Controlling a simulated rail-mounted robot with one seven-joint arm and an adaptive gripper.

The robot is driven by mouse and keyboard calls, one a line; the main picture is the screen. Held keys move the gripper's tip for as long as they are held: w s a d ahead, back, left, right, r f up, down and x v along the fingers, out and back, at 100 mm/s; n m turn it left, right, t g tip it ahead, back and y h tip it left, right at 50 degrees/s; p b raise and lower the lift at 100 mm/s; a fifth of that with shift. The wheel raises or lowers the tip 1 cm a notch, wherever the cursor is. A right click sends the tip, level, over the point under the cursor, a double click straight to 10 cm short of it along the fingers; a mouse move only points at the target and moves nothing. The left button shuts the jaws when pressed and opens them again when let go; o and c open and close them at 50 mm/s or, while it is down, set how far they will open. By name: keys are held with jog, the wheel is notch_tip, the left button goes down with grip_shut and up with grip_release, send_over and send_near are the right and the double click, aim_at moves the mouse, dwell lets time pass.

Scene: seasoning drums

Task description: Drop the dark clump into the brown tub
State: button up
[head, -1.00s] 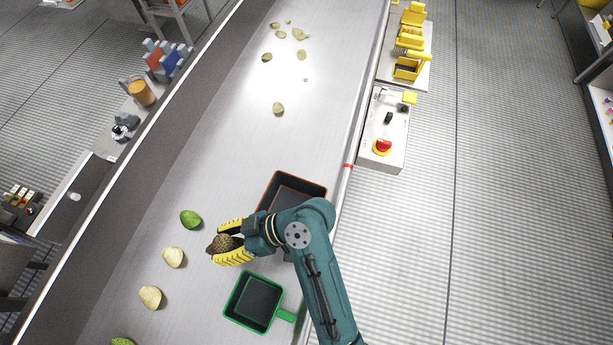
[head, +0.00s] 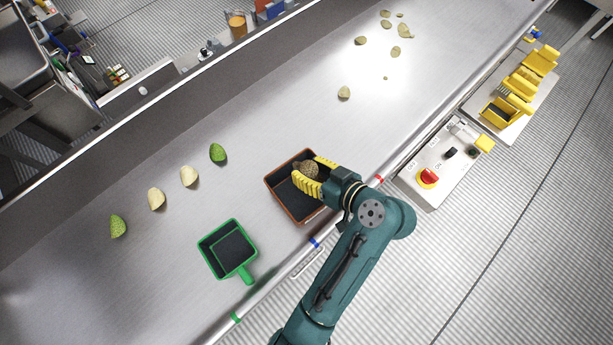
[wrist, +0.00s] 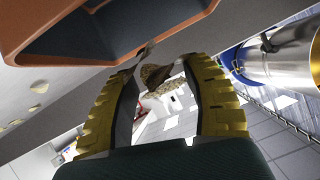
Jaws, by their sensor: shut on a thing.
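The dark clump (head: 308,168) is a brown, speckled lump between the yellow fingers of my gripper (head: 306,174). My gripper is shut on it, and the clump also shows between the fingertips in the wrist view (wrist: 158,76). The brown tub (head: 283,204) is a rectangular tray with a dark inside and an orange-brown rim. In the head view the clump and fingers overlap the tub's upper right part. The tub's rim and wall fill the top left of the wrist view (wrist: 90,38). The exact height of the clump above the tub is hard to tell.
A green-rimmed tub with a handle (head: 228,249) stands to the lower left on the grey conveyor (head: 250,110). Pale chips (head: 189,176) and green ones (head: 218,153) lie left of the brown tub. Several more chips lie farther up. A control box with a red button (head: 428,178) stands at right.

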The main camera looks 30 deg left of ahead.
notch_tip(320, 180, down, 2)
jog(key=shift+f+b, duration=0.15)
jog(key=shift+b, duration=0.3)
jog(key=o, duration=0.8)
jog(key=shift+c, duration=0.2)
jog(key=v, duration=1.2)
